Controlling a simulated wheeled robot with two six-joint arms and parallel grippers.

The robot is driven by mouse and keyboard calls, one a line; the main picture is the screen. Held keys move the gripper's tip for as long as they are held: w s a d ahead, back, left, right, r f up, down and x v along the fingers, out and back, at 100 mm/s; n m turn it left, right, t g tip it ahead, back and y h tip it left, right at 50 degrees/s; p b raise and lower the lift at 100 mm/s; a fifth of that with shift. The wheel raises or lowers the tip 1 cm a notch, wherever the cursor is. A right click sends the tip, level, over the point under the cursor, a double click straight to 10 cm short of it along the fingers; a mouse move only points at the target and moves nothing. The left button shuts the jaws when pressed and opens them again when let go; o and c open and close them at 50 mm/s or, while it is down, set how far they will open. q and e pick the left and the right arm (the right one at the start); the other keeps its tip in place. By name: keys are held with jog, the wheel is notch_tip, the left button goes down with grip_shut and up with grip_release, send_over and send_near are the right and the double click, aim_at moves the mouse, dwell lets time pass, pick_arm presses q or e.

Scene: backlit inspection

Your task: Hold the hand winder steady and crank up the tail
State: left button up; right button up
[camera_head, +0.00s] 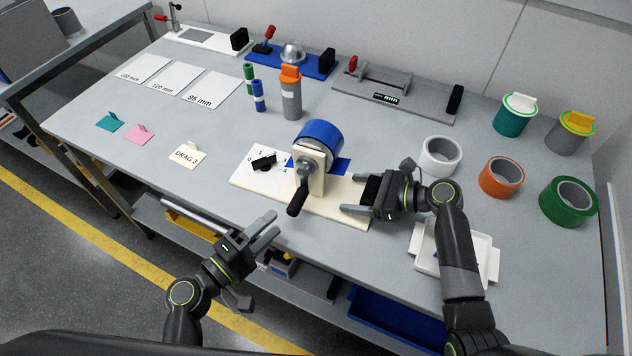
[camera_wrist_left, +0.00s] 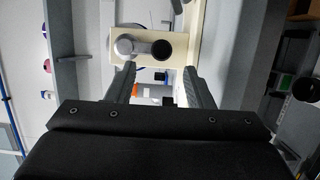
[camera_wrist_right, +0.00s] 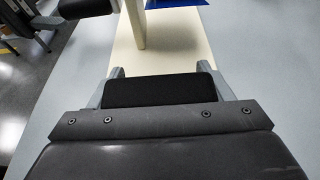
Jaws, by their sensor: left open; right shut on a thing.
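The hand winder has a cream base (camera_head: 345,207), a cream upright, a blue roll (camera_head: 320,134) and a crank with a black handle (camera_head: 298,202) pointing down toward the front. A blue strip (camera_head: 340,166) lies on the base behind the upright. My right gripper (camera_head: 358,196) is shut on the black block (camera_wrist_right: 152,91) at the base's right end. My left gripper (camera_head: 276,226) is open and empty, in front of and below the crank handle. In the left wrist view, the handle's round end (camera_wrist_left: 161,49) appears beyond and between the fingertips, apart from them.
A dial with a black pointer (camera_head: 263,162) is on the base's left. White (camera_head: 440,156), orange (camera_head: 501,177) and green (camera_head: 568,201) rolls stand right. A white tray (camera_head: 428,257) lies under my right arm. A drag 3 card (camera_head: 187,155) lies left; fixtures line the back.

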aim_at(297, 203)
pick_arm(q)
jog(key=shift+x, duration=4.35)
jog(key=c, duration=0.8)
jog(key=shift+c, duration=0.2)
jog(key=shift+w+a+r, duration=0.15)
jog(key=shift+w+a, duration=0.05)
jog(key=shift+a, duration=0.3)
jog(key=shift+w+a+r, duration=0.15)
jog(key=shift+a, duration=0.35)
jog(key=shift+w+a+r, duration=0.15)
jog(key=shift+w+a, duration=0.05)
jog(key=shift+a, duration=0.3)
jog(key=shift+w+a+r, duration=0.15)
jog(key=shift+a+r, duration=0.35)
jog(key=shift+r, duration=0.05)
jog(key=shift+w+a+r, duration=0.2)
jog(key=shift+a+r, duration=0.3)
jog(key=shift+r, duration=0.05)
jog(key=shift+w+a+r, duration=0.1)
jog(key=shift+a+r, duration=0.05)
jog(key=shift+r, duration=0.6)
jog(key=shift+a+r, duration=0.15)
jog(key=shift+r, duration=0.6)
